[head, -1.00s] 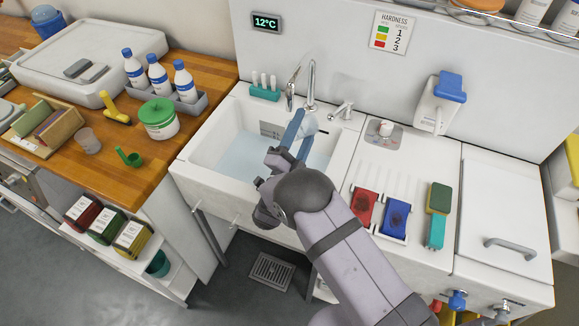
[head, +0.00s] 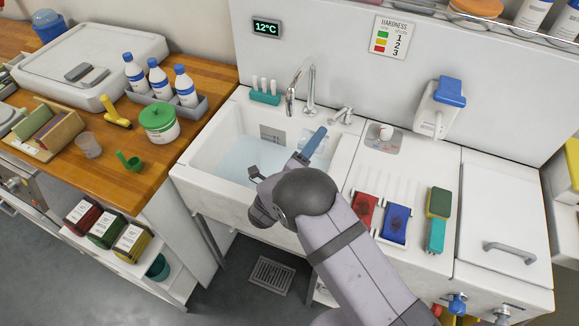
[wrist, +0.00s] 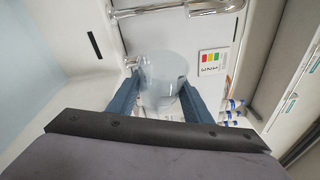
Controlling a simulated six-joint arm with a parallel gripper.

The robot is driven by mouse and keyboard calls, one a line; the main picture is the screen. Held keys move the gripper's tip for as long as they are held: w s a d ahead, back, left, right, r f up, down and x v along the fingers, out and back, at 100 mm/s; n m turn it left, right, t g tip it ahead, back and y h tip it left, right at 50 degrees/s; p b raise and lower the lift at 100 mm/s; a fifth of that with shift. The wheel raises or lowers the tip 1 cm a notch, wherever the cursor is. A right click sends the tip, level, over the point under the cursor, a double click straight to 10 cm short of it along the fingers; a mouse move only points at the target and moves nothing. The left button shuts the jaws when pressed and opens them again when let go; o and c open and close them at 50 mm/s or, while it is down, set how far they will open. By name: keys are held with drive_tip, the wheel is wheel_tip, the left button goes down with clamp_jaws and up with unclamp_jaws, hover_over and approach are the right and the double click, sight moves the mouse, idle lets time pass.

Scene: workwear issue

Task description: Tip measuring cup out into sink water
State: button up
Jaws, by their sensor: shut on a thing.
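A clear measuring cup (wrist: 163,78) sits between the two blue fingers of my gripper (wrist: 160,97) in the wrist view, its rounded end showing. The gripper is shut on it. In the head view my gripper (head: 290,158) is over the right part of the white sink (head: 205,150), rolled to one side. The cup is hard to make out there, so its exact tilt and any contents cannot be told. Pale blue water (head: 238,158) lies in the sink, partly hidden by my arm.
A chrome tap (head: 310,88) rises behind the sink. A clear beaker (head: 88,146) and green scoop (head: 130,160) stand on the wooden counter (head: 60,180) at left.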

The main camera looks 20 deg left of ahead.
sight(324, 150)
drive_tip(key=shift+w+d+f+m, duration=0.15)
drive_tip(key=shift+d+m, duration=0.25)
drive_tip(key=shift+m, duration=0.1)
wheel_tip(324, 150, down, 3)
drive_tip(key=shift+d+r+m+g+b, duration=0.15)
drive_tip(key=shift+m+g+b, duration=0.35)
drive_tip(key=shift+m+b, duration=0.35)
drive_tip(key=shift+f+m+g, duration=0.3)
drive_tip(key=shift+m+g, duration=0.1)
drive_tip(key=shift+m, duration=0.25)
drive_tip(key=r+m+y, duration=0.1)
drive_tip(key=d+r+m+g, duration=0.1)
drive_tip(key=m, duration=0.1)
drive_tip(key=d+r+m+g+y, duration=0.1)
drive_tip(key=m, duration=0.1)
drive_tip(key=shift+w+y, duration=0.25)
drive_tip(key=shift+y, duration=0.05)
drive_tip(key=d+m+b, duration=0.1)
drive_tip(key=b, duration=0.1)
drive_tip(key=m+y+b, duration=0.1)
drive_tip(key=b, duration=0.2)
drive_tip(key=shift+w+d+r+g, duration=0.15)
drive_tip(key=shift+w+d+g, duration=0.1)
drive_tip(key=shift+d+g, duration=0.15)
drive_tip(key=shift+y+b, duration=0.3)
drive_tip(key=shift+b, duration=0.15)
drive_tip(key=shift+d+m+b, duration=0.1)
drive_tip(key=shift+m+b, duration=0.3)
